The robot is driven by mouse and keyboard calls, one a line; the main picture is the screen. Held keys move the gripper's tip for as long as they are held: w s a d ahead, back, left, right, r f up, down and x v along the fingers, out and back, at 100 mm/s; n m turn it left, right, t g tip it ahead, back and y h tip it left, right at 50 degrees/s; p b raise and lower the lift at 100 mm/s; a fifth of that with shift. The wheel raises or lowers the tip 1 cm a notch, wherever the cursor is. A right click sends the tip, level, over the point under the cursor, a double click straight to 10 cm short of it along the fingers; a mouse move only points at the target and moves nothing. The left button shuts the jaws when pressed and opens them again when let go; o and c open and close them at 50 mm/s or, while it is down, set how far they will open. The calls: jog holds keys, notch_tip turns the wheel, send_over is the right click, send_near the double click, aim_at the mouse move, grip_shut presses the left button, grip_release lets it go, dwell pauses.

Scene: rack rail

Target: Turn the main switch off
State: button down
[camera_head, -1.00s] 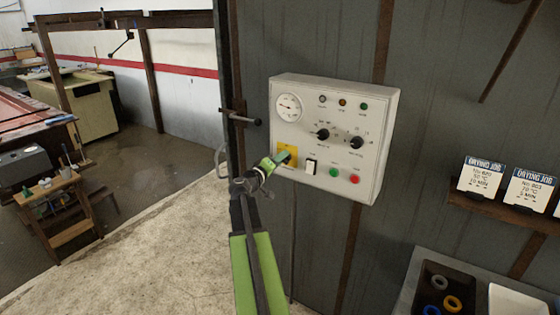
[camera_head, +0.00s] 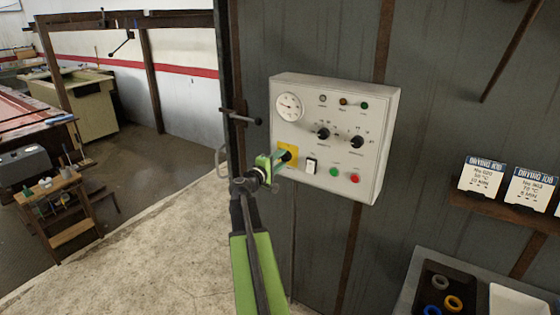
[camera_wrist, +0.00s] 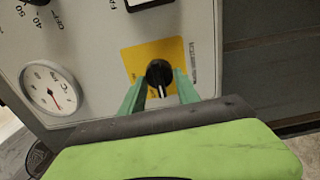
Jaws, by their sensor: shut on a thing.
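The main switch is a black rotary knob (camera_wrist: 160,73) with a pale pointer line, set on a yellow plate (camera_wrist: 138,56) low on the left of the control panel (camera_head: 318,174). In the wrist view my gripper (camera_wrist: 160,84) has one green finger on each side of the knob and is shut on it. The pale line points down in that view, slightly to the right. In the head view my gripper (camera_head: 283,159) reaches the yellow plate (camera_head: 290,148), and the knob is small and partly covered there.
A white rocker switch (camera_head: 310,166) sits just right of the yellow plate. Green (camera_head: 334,171) and red (camera_head: 354,178) buttons, two black dials and a gauge (camera_head: 289,107) share the panel. A lever (camera_head: 243,118) juts out left of the box.

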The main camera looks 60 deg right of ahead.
dwell(0.3)
jog(key=c, duration=0.9)
grip_release()
jog(key=a, duration=1.7)
jog(key=shift+a, duration=0.25)
jog(key=shift+w, duration=0.15)
